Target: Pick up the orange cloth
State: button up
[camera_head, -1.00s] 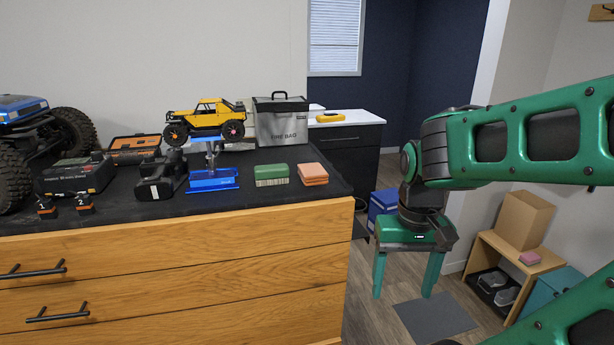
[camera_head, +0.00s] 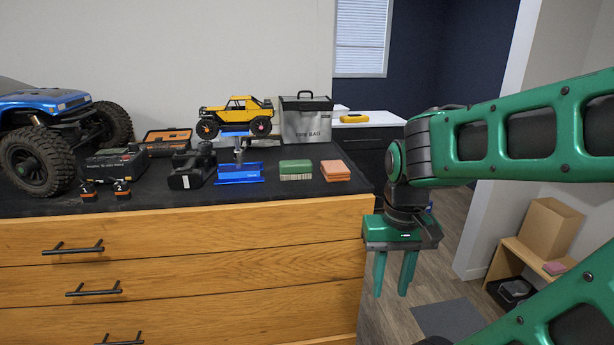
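The orange cloth (camera_head: 336,171) is a small folded stack lying flat near the right front edge of the black dresser top. My gripper (camera_head: 392,290) hangs to the right of the dresser, over the floor, lower in the picture than the cloth. Its two green fingers point down and stand apart with nothing between them. The gripper is apart from the cloth, and the cloth is fully in view.
A fire bag (camera_head: 306,120) stands behind. The dresser's drawers (camera_head: 200,270) face me.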

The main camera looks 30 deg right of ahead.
aim_at(333, 171)
jog(key=u, duration=0.85)
jog(key=k, duration=1.3)
jog(key=z, duration=1.05)
jog(key=i, duration=1)
